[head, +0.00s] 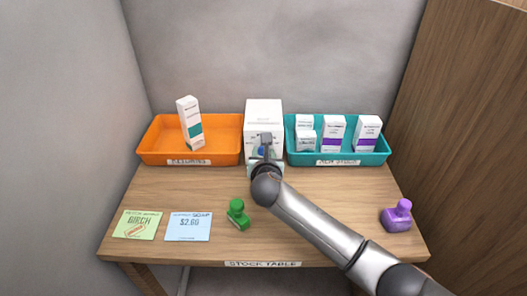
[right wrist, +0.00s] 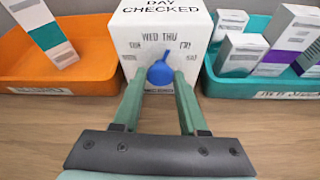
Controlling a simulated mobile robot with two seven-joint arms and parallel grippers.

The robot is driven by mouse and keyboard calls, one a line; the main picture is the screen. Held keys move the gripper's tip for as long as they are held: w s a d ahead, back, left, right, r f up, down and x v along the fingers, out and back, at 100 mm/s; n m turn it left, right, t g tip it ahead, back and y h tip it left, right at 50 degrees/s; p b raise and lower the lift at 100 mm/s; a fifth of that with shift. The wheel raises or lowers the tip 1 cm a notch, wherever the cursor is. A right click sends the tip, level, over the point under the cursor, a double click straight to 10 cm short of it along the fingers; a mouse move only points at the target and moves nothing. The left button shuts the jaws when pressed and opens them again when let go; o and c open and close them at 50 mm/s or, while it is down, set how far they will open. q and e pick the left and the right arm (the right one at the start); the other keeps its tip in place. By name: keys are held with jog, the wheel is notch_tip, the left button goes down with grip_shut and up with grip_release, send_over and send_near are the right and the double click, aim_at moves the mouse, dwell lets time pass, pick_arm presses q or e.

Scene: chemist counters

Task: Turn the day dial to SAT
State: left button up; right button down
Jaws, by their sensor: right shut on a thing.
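The day dial is a blue knob (right wrist: 160,73) on the front of a white box (head: 264,112) headed "DAY CHECKED". Labels reading WED and THU show above the knob, with what looks like TUE at left and FRI at right. The knob's narrow tip seems to point up and slightly right, near THU. SAT is not readable; the lower part of the face is hidden by my fingers. My right gripper (right wrist: 159,98) is shut on the knob, a green finger on each side. In the head view my right gripper (head: 265,150) covers most of the dial. My left gripper is not in view.
An orange tray (head: 160,140) with one carton (head: 189,124) stands left of the box. A teal tray (head: 375,158) with several cartons stands right. A green stamp (head: 238,214), a purple stamp (head: 397,216) and two cards lie on the table's front part. The wood between is clear.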

jog(key=shift+d+m+y+p, duration=0.15)
jog(key=shift+m+y+p, duration=0.45)
jog(key=shift+m+p, duration=0.25)
jog(key=shift+f+m+y, duration=0.1)
jog(key=shift+m+y, duration=0.2)
jog(key=shift+m, duration=0.35)
jog(key=shift+f+m+t+y, duration=0.1)
jog(key=shift+m+t+y, duration=0.2)
jog(key=shift+m+y, duration=0.45)
jog(key=shift+d+f+m+t+y+b, duration=0.1)
jog(key=shift+m+t+y+b, duration=0.3)
jog(key=shift+m+b, duration=0.65)
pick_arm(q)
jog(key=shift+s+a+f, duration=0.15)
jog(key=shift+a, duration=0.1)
pick_arm(e)
jog(key=shift+m+y, duration=0.25)
jog(key=shift+m, duration=0.25)
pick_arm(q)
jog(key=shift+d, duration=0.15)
pick_arm(e)
jog(key=c, duration=0.5)
grip_release()
